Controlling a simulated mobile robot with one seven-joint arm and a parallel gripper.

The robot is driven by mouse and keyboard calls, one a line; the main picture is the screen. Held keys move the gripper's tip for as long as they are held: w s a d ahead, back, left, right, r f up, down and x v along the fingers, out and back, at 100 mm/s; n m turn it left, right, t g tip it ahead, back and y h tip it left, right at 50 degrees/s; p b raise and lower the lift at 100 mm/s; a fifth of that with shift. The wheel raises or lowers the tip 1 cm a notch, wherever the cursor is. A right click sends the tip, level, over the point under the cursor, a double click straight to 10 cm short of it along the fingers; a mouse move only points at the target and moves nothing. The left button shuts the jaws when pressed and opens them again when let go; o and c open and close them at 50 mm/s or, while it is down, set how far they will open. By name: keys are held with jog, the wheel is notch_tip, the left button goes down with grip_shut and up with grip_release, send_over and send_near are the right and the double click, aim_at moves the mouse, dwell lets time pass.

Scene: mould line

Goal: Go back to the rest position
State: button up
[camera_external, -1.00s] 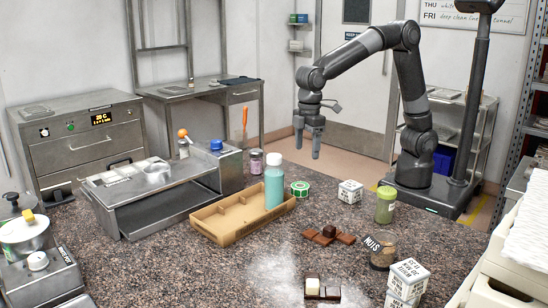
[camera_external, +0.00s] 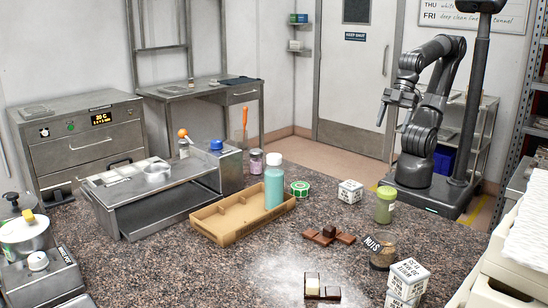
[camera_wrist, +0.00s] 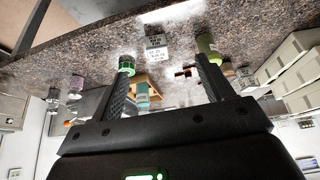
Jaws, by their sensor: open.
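My gripper (camera_external: 384,110) is open and empty, drawn in close to my folded arm at the right back, above and behind the counter and apart from everything on it. In the wrist view my gripper's two fingers (camera_wrist: 165,68) stand wide apart with nothing held between them. The wrist picture is turned over, with the counter (camera_wrist: 90,45) across its top. A teal bottle (camera_wrist: 142,97) and a green tape roll (camera_wrist: 127,62) show beyond the fingers there.
On the counter stand a cardboard tray (camera_external: 221,229) with the teal bottle (camera_external: 274,188) in it, a green jar (camera_external: 385,205), a nuts jar (camera_external: 381,256), lettered cubes (camera_external: 350,191) and chocolate pieces (camera_external: 328,236). The air between counter and door (camera_external: 352,85) is clear.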

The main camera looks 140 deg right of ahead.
jog(key=shift+s+a+f, duration=0.15)
jog(key=shift+s, duration=0.25)
jog(key=shift+s+a+f, duration=0.1)
jog(key=shift+s+f, duration=0.05)
jog(key=shift+s, duration=0.2)
